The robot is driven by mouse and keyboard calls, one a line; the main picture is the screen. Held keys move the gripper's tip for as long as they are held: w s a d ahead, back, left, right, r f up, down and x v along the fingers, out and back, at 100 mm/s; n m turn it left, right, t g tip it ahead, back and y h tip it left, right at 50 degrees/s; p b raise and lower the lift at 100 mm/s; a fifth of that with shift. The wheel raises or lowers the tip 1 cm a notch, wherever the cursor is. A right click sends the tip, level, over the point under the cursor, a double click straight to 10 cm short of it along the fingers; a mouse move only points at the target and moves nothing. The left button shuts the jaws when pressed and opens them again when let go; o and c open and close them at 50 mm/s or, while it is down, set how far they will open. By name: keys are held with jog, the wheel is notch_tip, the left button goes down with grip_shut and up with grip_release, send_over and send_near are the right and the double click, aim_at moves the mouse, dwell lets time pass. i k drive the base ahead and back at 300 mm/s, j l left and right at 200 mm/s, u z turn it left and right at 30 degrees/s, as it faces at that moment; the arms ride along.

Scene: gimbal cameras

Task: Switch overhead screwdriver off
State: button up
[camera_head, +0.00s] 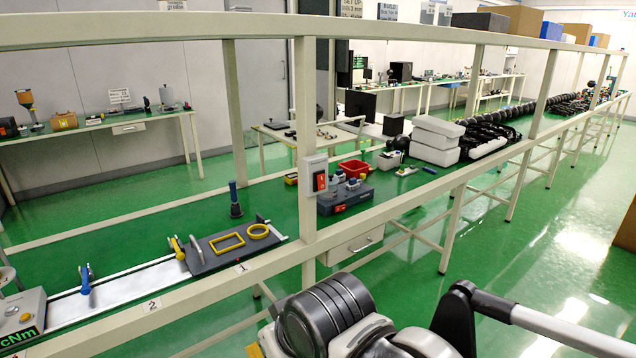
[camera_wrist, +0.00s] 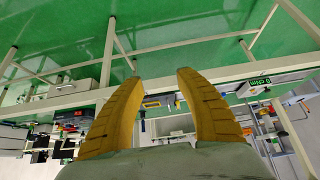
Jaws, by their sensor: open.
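A grey switch box (camera_head: 314,175) with a red switch (camera_head: 320,182) is fixed to the upright post of the bench frame in the head view. I cannot tell whether the switch is on or off. A blue-handled tool (camera_head: 234,198) stands upright on the green bench left of the post; I cannot tell if it is the overhead screwdriver. My gripper (camera_wrist: 158,76) shows in the wrist view with two yellow fingers spread apart and nothing between them. The wrist picture is upside down, with the bench beyond the fingertips. My gripper is apart from the switch box.
A long beige rail (camera_head: 270,28) runs above the bench (camera_head: 150,217). A dark fixture (camera_head: 215,250) with yellow shapes and a grey unit with a green display (camera_head: 22,335) are on the bench. A grey box with red buttons (camera_head: 345,197) sits right of the post. Green floor (camera_head: 520,270) is open at the right.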

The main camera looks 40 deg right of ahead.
aim_at(321, 178)
jog(key=i+z, duration=0.2)
jog(key=z, duration=0.2)
jog(key=i+j+z, duration=0.1)
jog(key=z, duration=0.3)
jog(key=i+j+z, duration=0.15)
jog(key=z, duration=0.25)
jog(key=i, duration=0.1)
